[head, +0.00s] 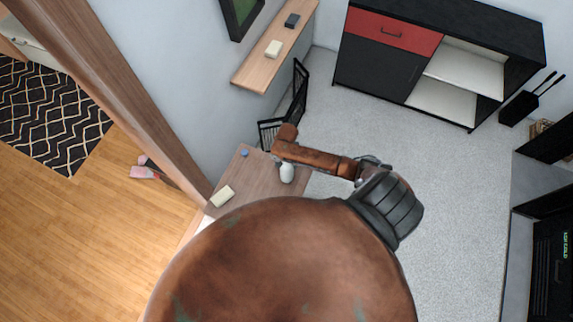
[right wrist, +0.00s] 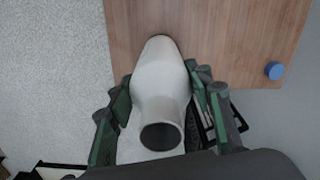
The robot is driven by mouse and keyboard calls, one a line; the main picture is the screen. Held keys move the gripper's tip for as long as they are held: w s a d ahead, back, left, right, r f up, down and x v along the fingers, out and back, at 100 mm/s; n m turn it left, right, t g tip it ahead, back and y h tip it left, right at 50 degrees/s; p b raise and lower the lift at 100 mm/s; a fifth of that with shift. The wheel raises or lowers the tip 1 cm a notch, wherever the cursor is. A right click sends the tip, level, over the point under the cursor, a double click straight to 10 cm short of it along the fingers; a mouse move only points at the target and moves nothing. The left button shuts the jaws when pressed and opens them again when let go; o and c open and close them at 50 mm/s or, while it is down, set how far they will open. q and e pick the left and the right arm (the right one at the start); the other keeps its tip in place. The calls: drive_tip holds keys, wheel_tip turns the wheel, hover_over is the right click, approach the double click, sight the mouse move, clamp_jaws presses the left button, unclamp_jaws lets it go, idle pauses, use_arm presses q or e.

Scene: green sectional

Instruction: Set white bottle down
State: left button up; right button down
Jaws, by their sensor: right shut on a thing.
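The white bottle (right wrist: 158,85) is between the fingers of my right gripper (right wrist: 160,108) in the right wrist view, its dark open mouth facing the camera. The right gripper is shut on it. In the head view the bottle (head: 287,172) shows as a small white shape against the wooden table top (head: 240,172), just below my rusty brown arm. Whether its base touches the table top cannot be told. My left gripper is not in view.
A cream block (head: 222,196) and a small blue item (head: 245,153) lie on the table top; the blue item also shows in the right wrist view (right wrist: 274,70). A black wire rack (head: 298,92) stands behind. A red and black cabinet (head: 392,50) is farther off.

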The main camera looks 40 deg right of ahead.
drive_tip(key=c, duration=1)
unclamp_jaws()
drive_tip(key=shift+f, duration=0.1)
wheel_tip(320, 180, up, 12)
drive_tip(key=shift+r+p, duration=0.2)
drive_tip(key=shift+p, duration=0.8)
